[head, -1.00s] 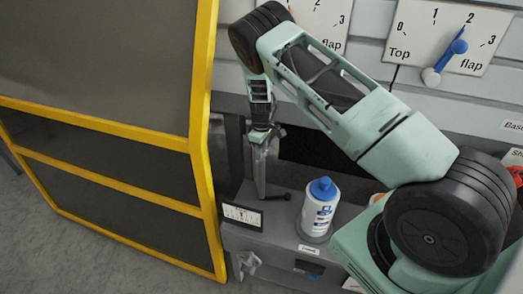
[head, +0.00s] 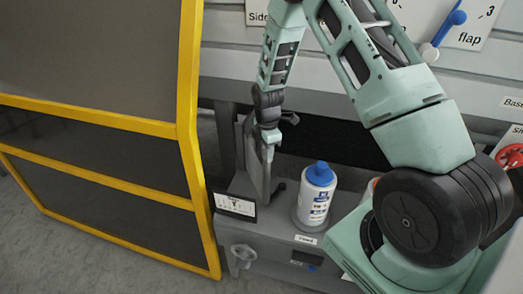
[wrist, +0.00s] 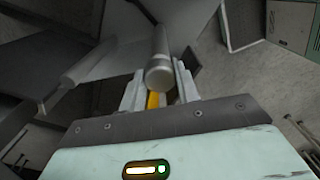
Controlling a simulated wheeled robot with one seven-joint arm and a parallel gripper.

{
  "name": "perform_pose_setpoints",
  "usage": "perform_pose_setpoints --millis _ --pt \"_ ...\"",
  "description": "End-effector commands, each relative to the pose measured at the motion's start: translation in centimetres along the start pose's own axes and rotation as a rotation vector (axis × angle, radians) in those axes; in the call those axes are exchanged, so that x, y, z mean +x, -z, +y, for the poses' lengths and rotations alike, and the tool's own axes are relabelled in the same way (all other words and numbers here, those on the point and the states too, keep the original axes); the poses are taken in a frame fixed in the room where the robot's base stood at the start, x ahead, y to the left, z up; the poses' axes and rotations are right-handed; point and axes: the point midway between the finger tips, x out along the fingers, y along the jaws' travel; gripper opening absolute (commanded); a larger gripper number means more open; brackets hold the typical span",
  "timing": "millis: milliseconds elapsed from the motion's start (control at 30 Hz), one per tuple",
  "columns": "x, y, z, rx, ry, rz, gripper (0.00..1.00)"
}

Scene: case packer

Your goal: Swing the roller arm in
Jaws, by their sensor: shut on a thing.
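The roller arm is a grey upright piece (head: 254,168) beside the yellow-framed door in the head view. My gripper (head: 268,137) is at its upper end, pointing down and small in this view. In the wrist view my gripper (wrist: 158,86) is shut on a grey round bar (wrist: 159,73), which shows end-on between the pale fingers and belongs to the roller arm as far as I can tell. A yellow strip (wrist: 153,100) shows below the bar. The exact finger contact is partly hidden in the head view.
A white bottle with a blue cap (head: 317,195) stands on the grey ledge right of the roller arm. A small label card (head: 235,206) is at the ledge's left. The yellow-framed door (head: 188,130) is close on the left. A dark opening (head: 340,142) lies behind the bottle.

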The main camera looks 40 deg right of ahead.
Motion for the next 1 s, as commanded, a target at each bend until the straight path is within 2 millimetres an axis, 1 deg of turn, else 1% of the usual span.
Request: perform_pose_setpoints --millis 67,300,833,867,900,933,1000 --pt "0.0 -0.4 -0.4 -0.035 -0.002 0.000 0.00" --pt "-0.1 -0.9 -1.1 -0.113 -0.001 -0.001 0.00" --pt "-0.1 -1.2 -1.4 -0.137 0.001 -0.003 0.00" --pt "-0.1 -1.2 -1.4 -0.137 0.001 -0.003 0.37" --pt "-0.1 -1.2 -1.4 -0.137 0.001 -0.003 0.49" --pt "-0.1 -1.2 -1.4 -0.137 0.001 -0.003 0.54" --pt "-0.1 -1.1 -1.4 -0.137 0.001 -0.002 0.54"
